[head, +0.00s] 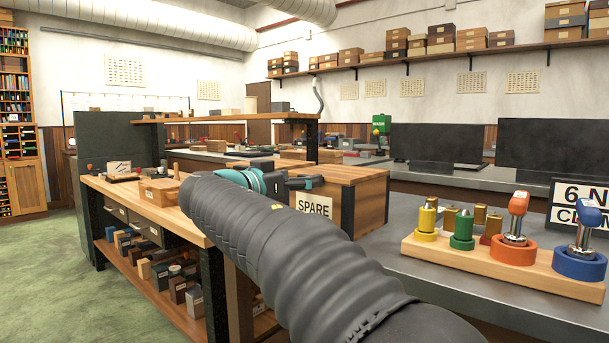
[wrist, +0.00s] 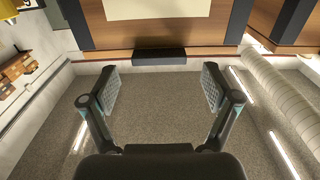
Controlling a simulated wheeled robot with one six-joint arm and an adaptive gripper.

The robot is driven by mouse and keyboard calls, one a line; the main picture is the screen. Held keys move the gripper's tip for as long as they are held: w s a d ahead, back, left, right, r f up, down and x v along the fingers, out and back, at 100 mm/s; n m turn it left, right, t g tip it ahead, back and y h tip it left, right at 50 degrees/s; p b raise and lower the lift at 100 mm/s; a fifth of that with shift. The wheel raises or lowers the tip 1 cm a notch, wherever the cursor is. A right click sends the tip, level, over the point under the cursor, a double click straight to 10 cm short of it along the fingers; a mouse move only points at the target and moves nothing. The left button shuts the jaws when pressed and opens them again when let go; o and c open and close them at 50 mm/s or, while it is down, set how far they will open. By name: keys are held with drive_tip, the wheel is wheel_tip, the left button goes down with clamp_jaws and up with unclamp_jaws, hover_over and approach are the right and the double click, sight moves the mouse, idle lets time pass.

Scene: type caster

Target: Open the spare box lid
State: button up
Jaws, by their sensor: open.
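The spare box (head: 372,205) is a wooden box with dark corner posts and a pale SPARE label (head: 314,205). It stands on the bench behind my arm in the head view. Its flat wooden lid (head: 345,174) looks shut. The wrist view, which looks upside down, shows the box's wooden face (wrist: 205,30), part of the pale label (wrist: 155,9) and a dark tab (wrist: 158,57) at the box's edge. My gripper (wrist: 158,88) is open and empty, its fingers spread wider than the tab and apart from it. In the head view, my gripper (head: 302,183) is at the box's label side, partly hidden.
A wooden rack (head: 480,262) with coloured pegs and two handled tools stands on the grey bench at right. A small wooden box (head: 160,190) sits on the left bench. A raised wooden shelf (head: 225,118) stands behind. The green floor (head: 50,270) at left is clear.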

drive_tip(key=shift+x, duration=1.3)
drive_tip(key=shift+c, duration=0.2)
drive_tip(key=c, duration=1.6)
drive_tip(key=shift+r, duration=0.1)
clamp_jaws()
